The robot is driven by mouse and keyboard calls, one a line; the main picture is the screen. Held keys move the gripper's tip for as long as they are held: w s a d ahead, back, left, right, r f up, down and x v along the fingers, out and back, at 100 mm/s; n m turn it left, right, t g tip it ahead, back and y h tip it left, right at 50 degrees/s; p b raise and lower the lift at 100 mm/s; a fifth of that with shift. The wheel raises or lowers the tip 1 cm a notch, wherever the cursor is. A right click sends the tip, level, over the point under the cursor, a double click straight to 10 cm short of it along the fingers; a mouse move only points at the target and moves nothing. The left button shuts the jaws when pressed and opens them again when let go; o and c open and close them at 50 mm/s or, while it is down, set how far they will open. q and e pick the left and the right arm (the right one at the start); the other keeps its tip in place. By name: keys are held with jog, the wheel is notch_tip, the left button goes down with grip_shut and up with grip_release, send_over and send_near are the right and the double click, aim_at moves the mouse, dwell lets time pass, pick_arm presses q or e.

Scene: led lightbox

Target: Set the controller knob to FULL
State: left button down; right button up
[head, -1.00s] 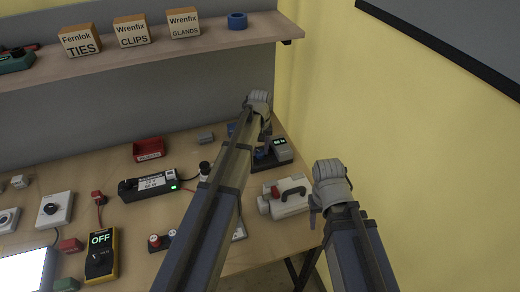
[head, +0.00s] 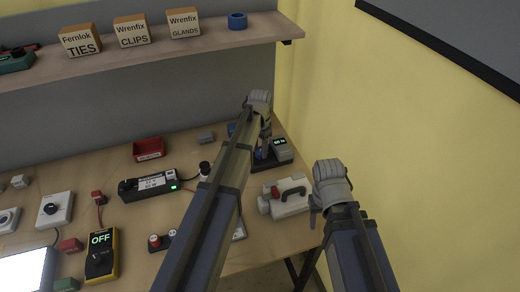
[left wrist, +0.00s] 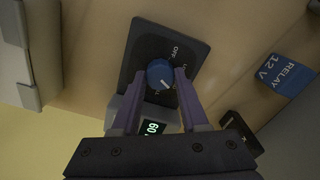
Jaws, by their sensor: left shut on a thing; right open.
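The controller is a dark plate (left wrist: 138,58) with a round blue knob (left wrist: 159,73) and a lit green display (left wrist: 152,128) that seems to read 60. In the head view the controller's grey display block (head: 281,150) shows at the right end of the bench. My left gripper (head: 263,151) is shut on the knob, with one finger on each side of it in the left wrist view. The knob's pale mark points down and right in that view. OFF is readable on the plate; other lettering is partly hidden by the fingers. My right gripper (head: 315,213) is open, right of the bench edge.
A power supply (head: 147,186), a red bin (head: 149,148) and a yellow meter (head: 101,254) stand further left. A blue relay (left wrist: 288,74) is near the controller. The yellow wall is close on the right.

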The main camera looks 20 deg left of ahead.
aim_at(260, 152)
pick_arm(q)
jog(key=m, duration=0.4)
jog(key=shift+m, duration=0.3)
jog(key=m, duration=0.4)
jog(key=shift+m, duration=0.3)
jog(key=shift+c, duration=2.1)
grip_release()
jog(key=shift+r, duration=0.1)
notch_tip(260, 152, up, 8)
jog(key=p, duration=0.8)
pick_arm(e)
notch_tip(260, 152, up, 8)
